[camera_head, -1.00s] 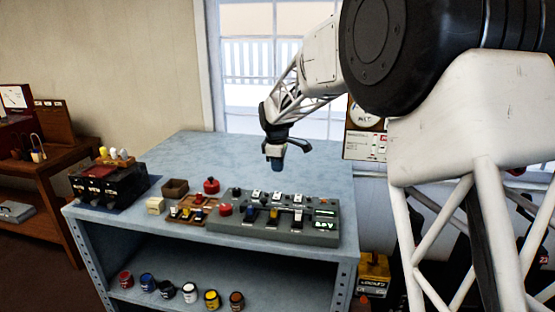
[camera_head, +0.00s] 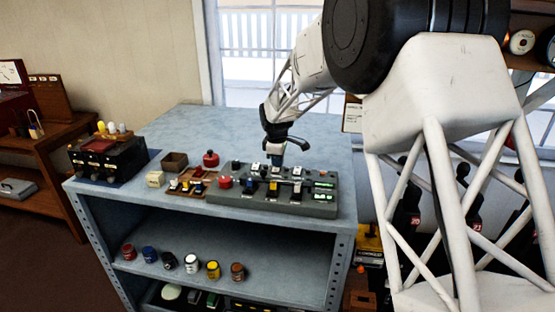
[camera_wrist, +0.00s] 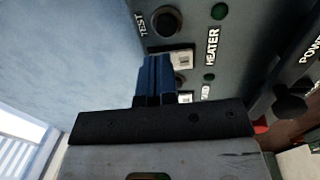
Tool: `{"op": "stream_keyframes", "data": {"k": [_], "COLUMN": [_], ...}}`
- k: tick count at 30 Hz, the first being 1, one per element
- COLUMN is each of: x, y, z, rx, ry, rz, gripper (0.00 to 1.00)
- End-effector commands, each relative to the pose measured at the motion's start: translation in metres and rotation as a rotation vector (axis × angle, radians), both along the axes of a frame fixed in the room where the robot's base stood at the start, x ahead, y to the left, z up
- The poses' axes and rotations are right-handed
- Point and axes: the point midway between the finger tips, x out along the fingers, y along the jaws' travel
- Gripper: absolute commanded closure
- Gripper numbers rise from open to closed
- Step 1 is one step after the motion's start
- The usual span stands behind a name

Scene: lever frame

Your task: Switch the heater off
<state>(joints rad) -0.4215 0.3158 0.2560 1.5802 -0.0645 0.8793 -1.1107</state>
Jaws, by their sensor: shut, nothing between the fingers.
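The grey control panel (camera_head: 225,197) lies on the bench with several levers, knobs and lit green readouts. In the wrist view the word HEATER (camera_wrist: 212,46) stands on the panel beside a white-tipped lever (camera_wrist: 183,60). My gripper (camera_head: 276,159) is above the back row of the panel. In the wrist view its blue fingers (camera_wrist: 158,65) are together and empty, beside the HEATER lever and partly covering it. I cannot tell whether they touch it. Green lamps show above the HEATER word (camera_wrist: 219,12) and below it (camera_wrist: 209,77); which belongs to it is unclear.
A black knob marked TEST (camera_wrist: 166,21) is close to the fingers. Another white-tipped lever (camera_wrist: 186,97) is partly hidden by the gripper. The back left of the bench top is clear.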

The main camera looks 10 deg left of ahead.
Motion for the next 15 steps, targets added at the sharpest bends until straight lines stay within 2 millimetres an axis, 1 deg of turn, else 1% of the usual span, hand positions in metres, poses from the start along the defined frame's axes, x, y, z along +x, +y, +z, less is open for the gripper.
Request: {"op": "stream_keyframes", "data": {"k": [15], "x": [0.001], "y": [0.0001], "z": [-0.0057], "rx": [-0.001], "ry": [0.002], "rz": [0.0], "gripper": [1.0]}}
